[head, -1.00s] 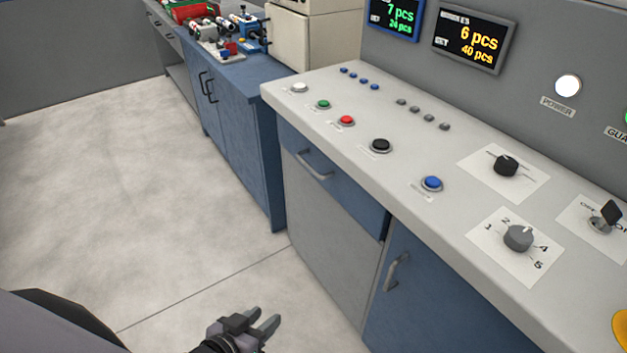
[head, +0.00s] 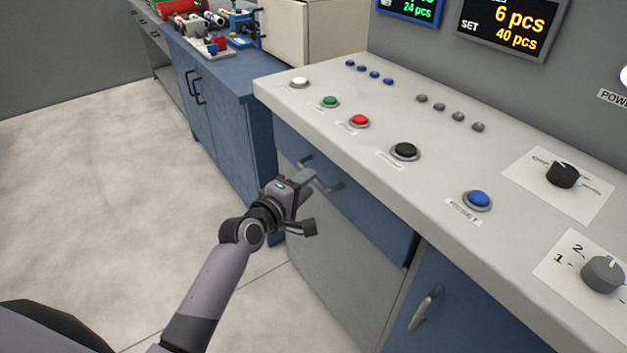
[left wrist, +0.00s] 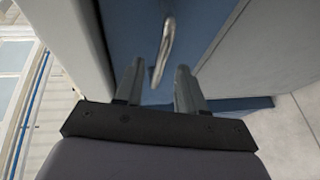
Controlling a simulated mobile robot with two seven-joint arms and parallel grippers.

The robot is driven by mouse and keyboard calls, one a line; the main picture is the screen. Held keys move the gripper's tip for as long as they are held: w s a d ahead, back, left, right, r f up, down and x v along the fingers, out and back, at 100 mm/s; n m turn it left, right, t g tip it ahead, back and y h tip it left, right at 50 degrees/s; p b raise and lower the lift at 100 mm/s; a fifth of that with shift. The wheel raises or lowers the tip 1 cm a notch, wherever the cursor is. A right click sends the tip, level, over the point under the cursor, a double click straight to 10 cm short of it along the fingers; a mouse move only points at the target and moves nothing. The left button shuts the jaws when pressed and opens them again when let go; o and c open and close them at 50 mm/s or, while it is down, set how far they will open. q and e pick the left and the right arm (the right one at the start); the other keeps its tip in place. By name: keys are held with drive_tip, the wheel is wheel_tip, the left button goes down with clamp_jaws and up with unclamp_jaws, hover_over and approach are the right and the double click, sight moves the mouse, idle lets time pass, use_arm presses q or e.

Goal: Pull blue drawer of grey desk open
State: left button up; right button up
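The grey desk (head: 440,195) has a pale top and a blue drawer (head: 378,217) under its front edge. The drawer looks shut, with a grey bar handle (head: 328,184) on its front. My left gripper (head: 312,204) is open and empty just in front of the handle, its upper finger overlapping the handle's left end. In the left wrist view, the handle (left wrist: 163,50) shows in line with the gap between the two spread fingers (left wrist: 157,80), against the blue drawer front (left wrist: 135,22). I cannot tell if the fingers touch it. My right gripper is not in view.
A blue cupboard door with its own handle (head: 422,311) is below right of the drawer. A blue cabinet (head: 225,120) stands beyond the desk. Buttons and knobs, such as a black button (head: 404,151), cover the desk top. The floor (head: 110,190) at left is clear.

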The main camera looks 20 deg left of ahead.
use_arm(q)
drive_tip(key=shift+b+x, duration=0.35)
drive_tip(key=shift+x, duration=1.7)
clamp_jaws()
